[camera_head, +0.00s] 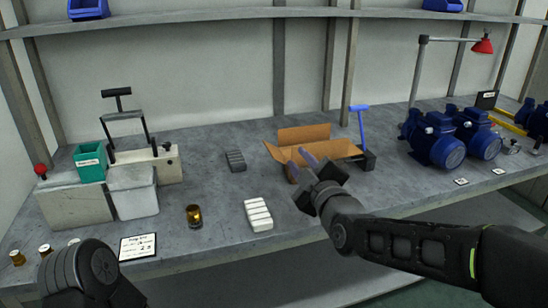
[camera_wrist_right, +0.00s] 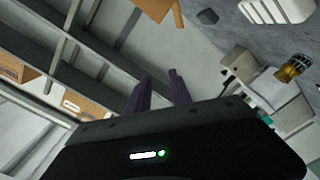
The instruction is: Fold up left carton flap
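The brown open carton (camera_head: 318,150) lies on the grey bench right of centre in the head view. Its back flap (camera_head: 303,134) stands up and its left flap (camera_head: 274,152) slants outward to the left. My right gripper (camera_head: 296,165) is at the carton's front left side, with its two fingers apart and nothing seen between them. It hides part of the carton's front. Whether it touches the carton I cannot tell. In the right wrist view both fingers (camera_wrist_right: 158,76) are apart, and a brown carton part (camera_wrist_right: 152,8) shows at the top edge. My left gripper is not in view.
A blue-handled tool (camera_head: 363,128) stands right behind the carton. Blue pumps (camera_head: 435,140) stand further right. A white ribbed block (camera_head: 258,214), a dark ribbed block (camera_head: 235,161) and an amber jar (camera_head: 194,216) are left of the carton, with bare bench between them.

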